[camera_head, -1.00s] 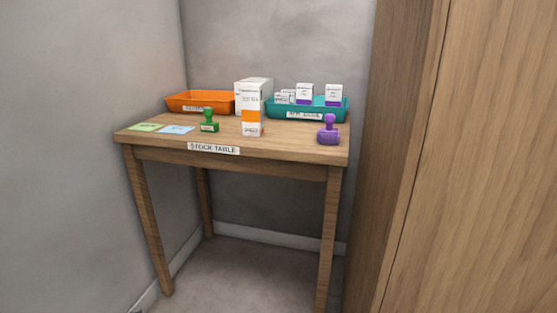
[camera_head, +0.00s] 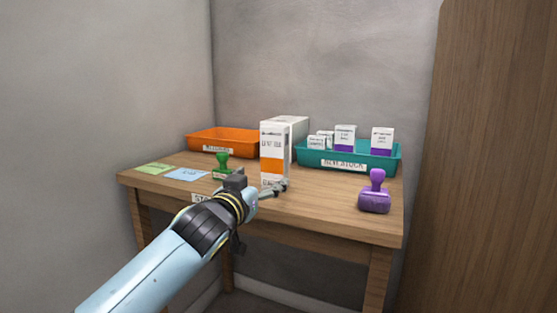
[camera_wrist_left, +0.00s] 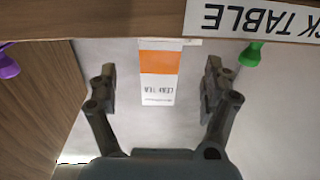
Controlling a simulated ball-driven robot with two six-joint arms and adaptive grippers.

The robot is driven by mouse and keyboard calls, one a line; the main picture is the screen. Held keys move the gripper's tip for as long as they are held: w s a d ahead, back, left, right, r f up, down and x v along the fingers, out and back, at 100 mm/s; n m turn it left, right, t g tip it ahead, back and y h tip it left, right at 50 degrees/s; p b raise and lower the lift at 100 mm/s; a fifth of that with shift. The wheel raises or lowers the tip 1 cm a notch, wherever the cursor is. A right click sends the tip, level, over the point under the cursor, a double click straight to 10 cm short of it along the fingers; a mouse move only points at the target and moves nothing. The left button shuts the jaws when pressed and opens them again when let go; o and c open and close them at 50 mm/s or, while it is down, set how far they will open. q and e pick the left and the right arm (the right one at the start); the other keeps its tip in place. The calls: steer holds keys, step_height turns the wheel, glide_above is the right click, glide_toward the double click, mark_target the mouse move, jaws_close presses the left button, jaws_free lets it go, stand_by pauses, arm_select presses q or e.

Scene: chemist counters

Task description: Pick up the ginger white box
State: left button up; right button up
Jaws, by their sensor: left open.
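The ginger white box (camera_head: 272,142), tall and white with an orange band, stands upright near the front middle of the table. In the left wrist view, which is upside down, the box (camera_wrist_left: 158,88) appears between the two fingers. My left gripper (camera_head: 266,191) reaches in from the lower left, at the table's front edge in front of the box's base. It is open and empty; in the wrist view its fingers (camera_wrist_left: 160,70) are spread to either side of the box, with clear gaps. My right gripper is not in view.
A green stamp (camera_head: 222,160) is left, a purple stamp (camera_head: 375,190) right. An orange tray (camera_head: 200,141) and a teal tray (camera_head: 392,160) with several boxes lie behind. A wooden panel (camera_head: 490,150) rises at the right.

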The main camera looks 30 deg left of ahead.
mark_target(272, 172)
arm_select(q)
steer(key=w, duration=0.3)
steer(key=shift+a+f, duration=0.1)
steer(key=shift+a, duration=0.1)
steer(key=w, duration=0.5)
steer(key=shift+w+a+b, duration=0.3)
steer(key=shift+a, duration=0.05)
steer(key=shift+c, duration=0.3)
steer(key=c, duration=1.1)
steer(key=shift+c, duration=0.7)
steer(key=shift+r, duration=0.2)
